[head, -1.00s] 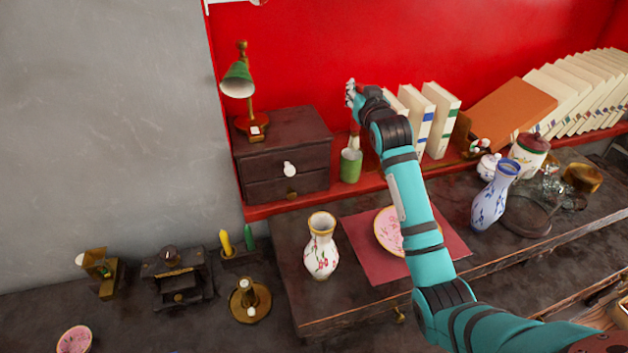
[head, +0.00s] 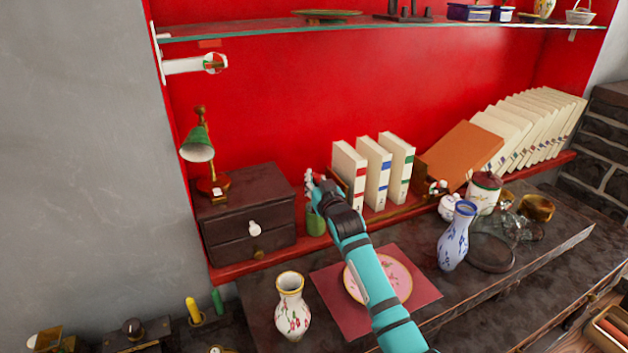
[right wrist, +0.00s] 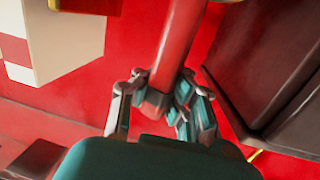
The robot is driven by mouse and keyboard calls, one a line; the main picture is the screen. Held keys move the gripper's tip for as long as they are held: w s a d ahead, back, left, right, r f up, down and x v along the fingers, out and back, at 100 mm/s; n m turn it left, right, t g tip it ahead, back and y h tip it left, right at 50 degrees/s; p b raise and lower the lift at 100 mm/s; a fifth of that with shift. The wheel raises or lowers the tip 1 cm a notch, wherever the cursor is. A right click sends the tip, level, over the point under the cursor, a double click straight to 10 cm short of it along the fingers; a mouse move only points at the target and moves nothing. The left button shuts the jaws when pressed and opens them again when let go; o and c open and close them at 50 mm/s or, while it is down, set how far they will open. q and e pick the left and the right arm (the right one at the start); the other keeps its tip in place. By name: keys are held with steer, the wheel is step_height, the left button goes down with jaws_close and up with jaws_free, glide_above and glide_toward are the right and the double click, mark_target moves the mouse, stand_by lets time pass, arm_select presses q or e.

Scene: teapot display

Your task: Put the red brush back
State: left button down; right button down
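The red brush (right wrist: 180,45) shows in the right wrist view as a thick red rod running up from between the fingers. My right gripper (right wrist: 160,88) has its fingers against both sides of it and looks shut on it. In the head view my right gripper (head: 311,184) is just above the small green cup (head: 316,225) on the red ledge. The brush is hard to make out there, and I cannot tell whether its lower end is inside the cup. My left gripper is not in view.
A dark drawer box (head: 240,215) with a green lamp (head: 198,148) stands left of the cup. Upright books (head: 375,172) stand close on the right. A floral vase (head: 291,308) and pink plate (head: 398,275) are in front. A glass shelf (head: 400,24) runs above.

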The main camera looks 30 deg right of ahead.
steer(key=c, duration=2.1)
jaws_free()
steer(key=shift+f, duration=0.15)
steer(key=o, duration=0.6)
steer(key=s, duration=0.4)
steer(key=s+a, duration=0.1)
steer(key=s, duration=0.3)
steer(key=s+a+r+b, duration=0.1)
steer(key=s, duration=0.2)
steer(key=shift+s+r, duration=0.1)
steer(key=shift+s, duration=0.3)
